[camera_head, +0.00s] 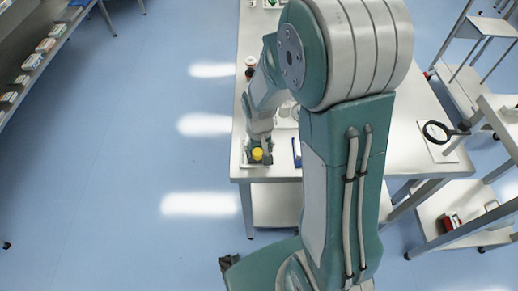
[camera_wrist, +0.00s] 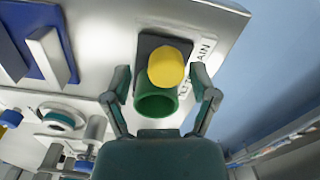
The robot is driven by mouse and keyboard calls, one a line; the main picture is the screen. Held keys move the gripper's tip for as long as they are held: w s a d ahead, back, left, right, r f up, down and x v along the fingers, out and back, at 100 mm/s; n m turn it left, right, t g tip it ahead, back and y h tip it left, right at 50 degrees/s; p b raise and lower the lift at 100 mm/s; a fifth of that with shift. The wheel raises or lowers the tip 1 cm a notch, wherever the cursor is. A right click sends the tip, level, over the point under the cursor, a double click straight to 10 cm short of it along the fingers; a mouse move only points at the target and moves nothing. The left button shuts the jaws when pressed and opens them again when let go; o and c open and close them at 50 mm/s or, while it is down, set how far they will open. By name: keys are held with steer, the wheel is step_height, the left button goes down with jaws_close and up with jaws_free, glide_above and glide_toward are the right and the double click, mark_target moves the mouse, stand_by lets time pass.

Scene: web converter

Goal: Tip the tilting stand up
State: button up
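My gripper (camera_wrist: 160,76) is open in the wrist view, one finger on each side of a green cup-like cylinder (camera_wrist: 157,103) and a round yellow piece (camera_wrist: 169,67). These sit at a dark plate (camera_wrist: 149,46) on the pale table top. I see a gap beside each fingertip, so nothing is gripped.
A blue block with a pale bar (camera_wrist: 40,55) lies left of the gripper in the wrist view. A white-and-green ring-shaped part (camera_wrist: 60,118) is lower left. A partly readable label (camera_wrist: 203,52) is beside the dark plate. A black ring-shaped tool (camera_head: 437,131) lies on the table's right.

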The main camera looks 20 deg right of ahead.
steer(key=c, duration=0.5)
steer(key=shift+a, duration=0.25)
jaws_close()
steer(key=shift+a, duration=0.15)
